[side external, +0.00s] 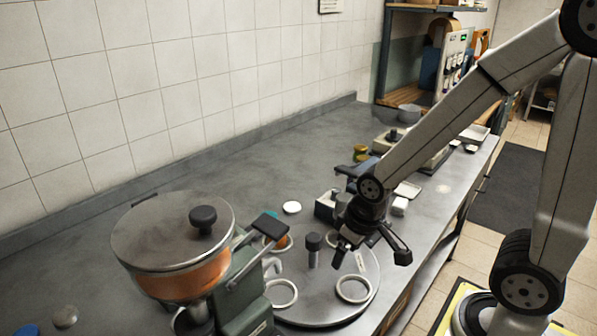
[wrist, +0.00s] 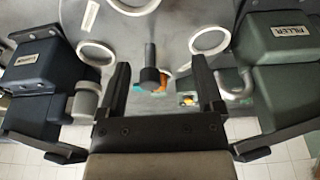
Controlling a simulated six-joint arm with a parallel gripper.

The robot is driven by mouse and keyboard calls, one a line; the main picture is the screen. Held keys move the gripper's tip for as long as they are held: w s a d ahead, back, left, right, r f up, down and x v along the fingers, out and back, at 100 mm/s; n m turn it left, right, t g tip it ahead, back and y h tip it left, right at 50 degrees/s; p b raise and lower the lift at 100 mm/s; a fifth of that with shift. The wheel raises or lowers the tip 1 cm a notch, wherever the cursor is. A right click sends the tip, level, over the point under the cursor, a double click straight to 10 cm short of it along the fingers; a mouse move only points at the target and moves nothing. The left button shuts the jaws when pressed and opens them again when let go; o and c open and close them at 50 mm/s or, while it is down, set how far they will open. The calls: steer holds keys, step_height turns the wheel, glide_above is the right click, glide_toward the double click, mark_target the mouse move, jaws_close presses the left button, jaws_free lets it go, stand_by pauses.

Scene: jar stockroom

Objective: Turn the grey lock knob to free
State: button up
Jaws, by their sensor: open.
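A dark grey knob (side external: 313,242) on a short post stands up from the round turntable (side external: 318,316). I take it for the lock knob; its free or locked marking cannot be read. In the wrist view the knob (wrist: 150,76) shows between my two fingers and beyond them. My gripper (side external: 370,258) is open and empty, to the right of the knob in the side view, over the turntable. The fingers also show in the wrist view (wrist: 161,62). They appear apart from the knob.
A filler (wrist: 293,32) with a lidded hopper (side external: 172,232) stands left of the turntable in the side view. A dark blue machine (wrist: 35,68) stands on the opposite side. White rings (side external: 353,288) sit on the turntable. A white lid (side external: 292,207) lies behind on the counter.

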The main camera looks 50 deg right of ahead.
steer(key=shift+w+v, duration=0.55)
steer(key=shift+v, duration=1.95)
steer(key=n+g+h, duration=0.4)
steer(key=n+g, duration=0.1)
steer(key=n, duration=0.6)
glide_above(336, 190)
steer(key=w+a, duration=0.2)
step_height(336, 190, down, 6)
steer(key=shift+s+a+r, duration=0.1)
steer(key=shift+s, duration=0.05)
steer(key=shift+x, duration=3.85)
steer(key=shift+a, duration=0.1)
